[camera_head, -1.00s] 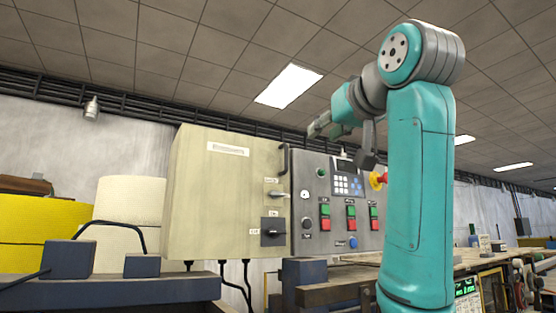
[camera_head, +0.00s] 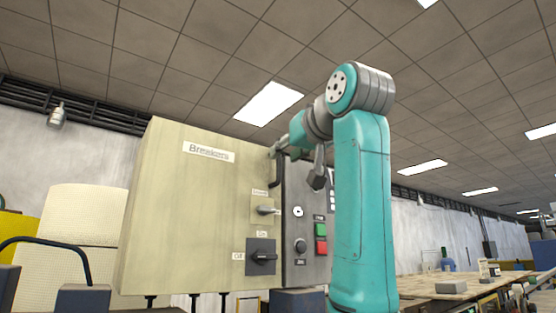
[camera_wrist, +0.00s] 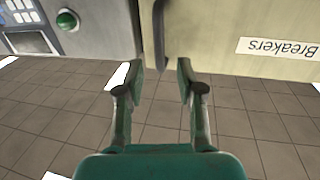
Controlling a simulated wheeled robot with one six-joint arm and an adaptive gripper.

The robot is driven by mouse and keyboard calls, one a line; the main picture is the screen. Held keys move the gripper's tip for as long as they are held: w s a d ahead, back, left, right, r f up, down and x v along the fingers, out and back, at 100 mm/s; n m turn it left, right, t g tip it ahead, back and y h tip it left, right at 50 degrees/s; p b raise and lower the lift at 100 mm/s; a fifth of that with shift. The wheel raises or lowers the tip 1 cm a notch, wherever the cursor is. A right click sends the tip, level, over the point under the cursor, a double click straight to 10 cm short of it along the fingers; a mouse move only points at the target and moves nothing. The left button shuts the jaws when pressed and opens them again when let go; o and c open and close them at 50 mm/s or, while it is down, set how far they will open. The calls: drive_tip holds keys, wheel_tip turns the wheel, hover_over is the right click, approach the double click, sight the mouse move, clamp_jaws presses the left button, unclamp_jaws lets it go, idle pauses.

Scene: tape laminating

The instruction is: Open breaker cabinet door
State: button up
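The breaker cabinet (camera_head: 190,220) is a beige box with a "Breakers" label, left of my arm in the head view. Its door (camera_wrist: 220,35) also shows, upside down, in the wrist view. A dark vertical bar handle (camera_wrist: 159,35) sits along the door's edge; part of it shows in the head view (camera_head: 274,175). My gripper (camera_wrist: 160,72) is open and empty, its two fingers spread on either side of the line of the handle. The handle's end appears just beyond the fingertips; I cannot tell if they touch. In the head view my gripper (camera_head: 280,148) is near the handle's top, partly hidden.
A latch lever (camera_head: 266,210) and a black rotary switch (camera_head: 262,257) marked On and Off are on the cabinet front. A grey control panel (camera_head: 306,235) with buttons adjoins the right side, partly hidden by my arm. A workbench (camera_head: 450,285) stands at right.

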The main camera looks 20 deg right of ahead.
sight(280, 158)
drive_tip(key=shift+w+a, duration=0.15)
drive_tip(key=shift+w, duration=1)
drive_tip(key=shift+w+a, duration=0.1)
drive_tip(key=shift+w, duration=1.05)
clamp_jaws()
